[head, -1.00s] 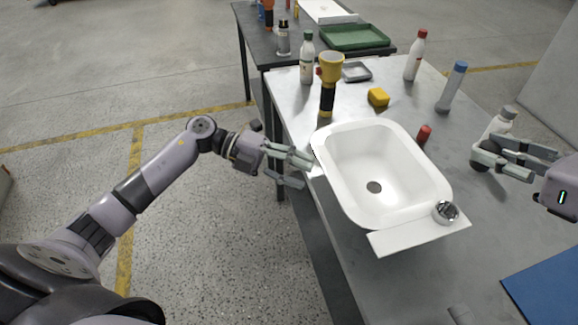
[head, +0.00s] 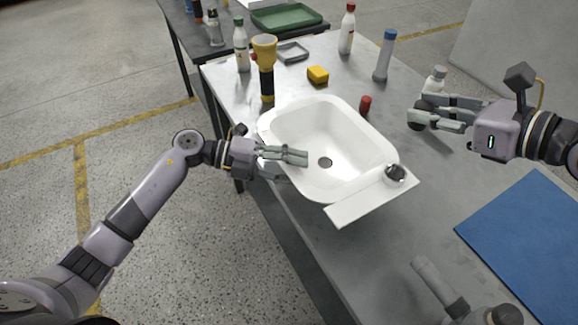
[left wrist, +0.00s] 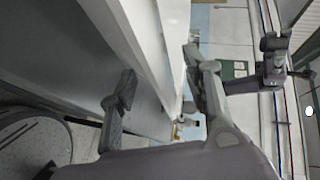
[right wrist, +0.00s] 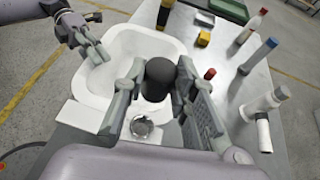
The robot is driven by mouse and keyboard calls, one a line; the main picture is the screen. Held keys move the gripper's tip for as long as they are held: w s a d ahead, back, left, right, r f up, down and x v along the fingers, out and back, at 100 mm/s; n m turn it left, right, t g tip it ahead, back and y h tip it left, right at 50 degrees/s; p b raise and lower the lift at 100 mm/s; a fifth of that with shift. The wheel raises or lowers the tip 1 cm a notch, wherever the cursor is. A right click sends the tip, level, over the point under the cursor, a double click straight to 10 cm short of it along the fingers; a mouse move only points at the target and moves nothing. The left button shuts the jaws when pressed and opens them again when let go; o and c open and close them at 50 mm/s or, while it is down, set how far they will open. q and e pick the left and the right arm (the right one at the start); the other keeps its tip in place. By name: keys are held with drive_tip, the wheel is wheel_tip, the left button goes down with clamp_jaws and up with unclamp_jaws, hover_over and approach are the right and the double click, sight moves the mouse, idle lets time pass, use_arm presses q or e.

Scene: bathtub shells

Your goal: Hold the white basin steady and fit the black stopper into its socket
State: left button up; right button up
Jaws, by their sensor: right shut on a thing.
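The white basin (head: 275,120) sits on the grey table's left edge, with a dark round hole (head: 325,162) in its floor. A silver ring fitting (head: 395,173) is on its front ledge. My left gripper (head: 288,166) is at the basin's left wall, one finger inside over the rim and the other outside. In the left wrist view its fingers (left wrist: 160,72) stand apart on either side of a pale wall; contact cannot be told. My right gripper (right wrist: 158,72) is shut on the black stopper (right wrist: 158,80), held above the table right of the basin.
A blue mat (head: 525,230) lies at front right. The table between mat and basin is mostly clear.

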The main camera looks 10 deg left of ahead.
use_arm(q)
clamp_jaws()
idle(0.3)
idle(0.3)
drive_tip(key=shift+c, duration=0.2)
unclamp_jaws()
drive_tip(key=shift+c, duration=0.2)
clamp_jaws()
idle(0.5)
drive_tip(key=shift+s+f, duration=0.15)
drive_tip(key=shift+f, duration=0.05)
idle(0.9)
